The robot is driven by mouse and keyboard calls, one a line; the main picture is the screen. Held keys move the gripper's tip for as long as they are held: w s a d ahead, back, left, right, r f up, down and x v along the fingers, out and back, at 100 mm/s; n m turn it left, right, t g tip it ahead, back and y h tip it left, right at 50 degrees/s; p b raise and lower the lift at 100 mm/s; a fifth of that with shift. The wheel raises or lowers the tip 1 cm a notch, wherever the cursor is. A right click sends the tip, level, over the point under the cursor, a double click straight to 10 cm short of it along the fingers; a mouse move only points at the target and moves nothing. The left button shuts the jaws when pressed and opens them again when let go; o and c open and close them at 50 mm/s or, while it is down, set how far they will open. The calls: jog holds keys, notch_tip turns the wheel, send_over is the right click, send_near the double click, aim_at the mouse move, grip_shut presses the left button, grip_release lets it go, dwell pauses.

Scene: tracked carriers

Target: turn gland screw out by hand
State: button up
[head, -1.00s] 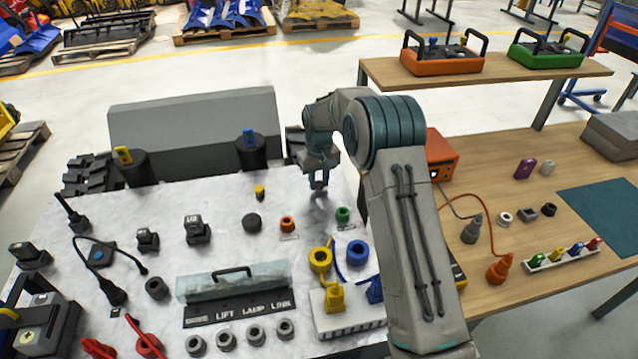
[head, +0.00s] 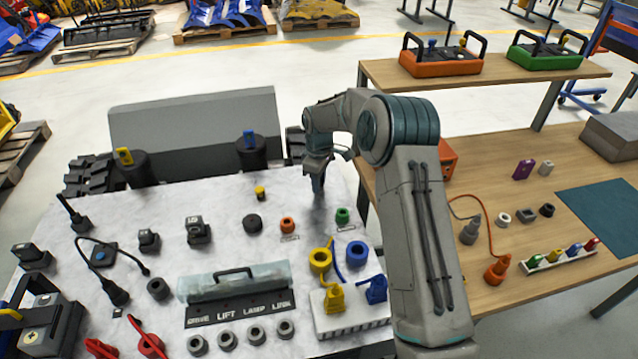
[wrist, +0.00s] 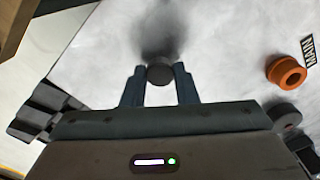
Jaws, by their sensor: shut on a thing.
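My gripper (wrist: 160,86) points down over the pale bench top, its two blue-grey fingers closed on a small round dark grey piece. I take this to be the gland screw (wrist: 160,70); its round end shows between the fingertips in the wrist view. A dark blurred shadow lies on the surface just beyond it. In the head view my gripper (head: 318,187) is at the back right of the bench top, seen nearly edge-on. The fingers hide the held piece there, and I cannot tell whether it is still in a thread.
An orange ring (head: 287,225), a black round knob (head: 252,223) and a green fitting (head: 342,215) stand in front of my gripper. A small yellow-topped piece (head: 260,192) is to its left. Black track blocks (wrist: 42,110) show at left in the wrist view.

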jog(key=n+p, duration=0.1)
jog(key=n, duration=0.5)
jog(key=shift+n, duration=0.3)
jog(key=shift+f, duration=0.1)
jog(key=o, duration=0.8)
